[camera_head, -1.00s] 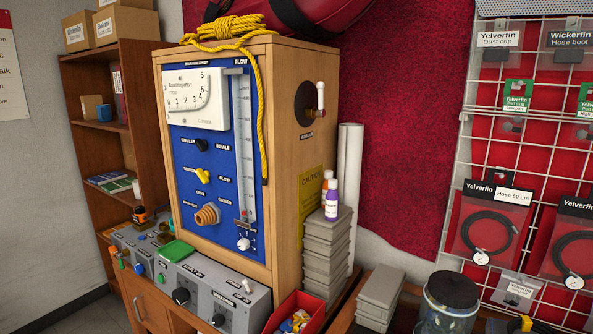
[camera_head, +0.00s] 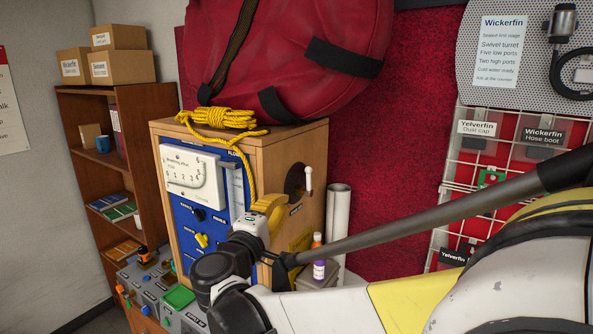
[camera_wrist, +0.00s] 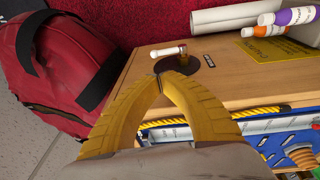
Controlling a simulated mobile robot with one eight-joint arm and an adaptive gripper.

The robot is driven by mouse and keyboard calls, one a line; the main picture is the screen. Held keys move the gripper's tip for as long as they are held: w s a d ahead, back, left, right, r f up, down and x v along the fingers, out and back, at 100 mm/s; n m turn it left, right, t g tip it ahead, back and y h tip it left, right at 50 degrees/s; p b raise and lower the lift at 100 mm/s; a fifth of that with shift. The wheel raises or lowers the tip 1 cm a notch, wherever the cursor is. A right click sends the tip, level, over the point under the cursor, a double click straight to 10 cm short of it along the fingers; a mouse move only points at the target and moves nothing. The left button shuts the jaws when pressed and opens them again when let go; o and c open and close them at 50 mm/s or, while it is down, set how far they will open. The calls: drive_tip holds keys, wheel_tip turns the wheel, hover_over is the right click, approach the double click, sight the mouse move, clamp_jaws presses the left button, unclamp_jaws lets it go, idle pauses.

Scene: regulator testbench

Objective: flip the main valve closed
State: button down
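The valve on the side of the wooden cabinet is a white-tipped lever (camera_head: 308,179) on a round black disc (camera_head: 294,181). In the head view the lever stands upright. In the wrist view the lever (camera_wrist: 168,51) lies across the picture, just beyond my fingertips. A small label sits by the disc, too small to read. My gripper (camera_head: 279,203) has yellow fingers and is in front of the cabinet's side, below and left of the lever. In the wrist view my gripper's fingertips (camera_wrist: 167,74) meet over the disc's near edge, with nothing visible between them.
A wooden cabinet (camera_head: 262,150) with a blue front panel carries yellow rope (camera_head: 222,118). A large red bag (camera_head: 290,50) hangs or rests above it. White rolls (camera_head: 338,215) and small bottles (camera_head: 318,262) stand right of the cabinet. A wire rack (camera_head: 450,190) is at the right.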

sight(309, 181)
drive_tip(key=f+p+x, duration=0.1)
drive_tip(key=p+x, duration=0.1)
drive_tip(key=x, duration=1.2)
drive_tip(key=shift+r, duration=0.5)
drive_tip(key=shift+d, duration=0.1)
drive_tip(key=shift+w+d+r+b, duration=0.2)
drive_tip(key=shift+w+d+b, duration=0.1)
drive_tip(key=shift+w, duration=0.15)
